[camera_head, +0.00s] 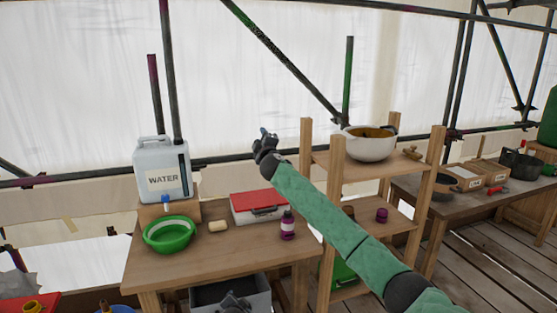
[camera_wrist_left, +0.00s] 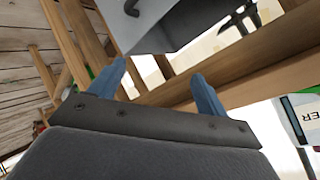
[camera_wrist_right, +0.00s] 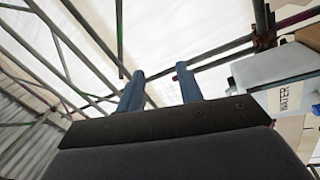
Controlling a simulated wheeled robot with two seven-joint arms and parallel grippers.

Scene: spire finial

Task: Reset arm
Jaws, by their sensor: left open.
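My right arm reaches up across the middle of the head view, and its gripper (camera_head: 264,135) is raised in the air above the wooden table (camera_head: 215,265). In the right wrist view its two blue fingers (camera_wrist_right: 162,88) stand apart with nothing between them. My left gripper (camera_head: 236,303) shows only in part at the bottom of the head view, in front of a grey bin below the tabletop. In the left wrist view its blue fingers (camera_wrist_left: 160,85) are spread and empty, with the grey bin (camera_wrist_left: 185,20) beyond them.
A wooden shelf (camera_head: 307,150) with a white pot (camera_head: 369,148) stands right, partly behind my right arm.

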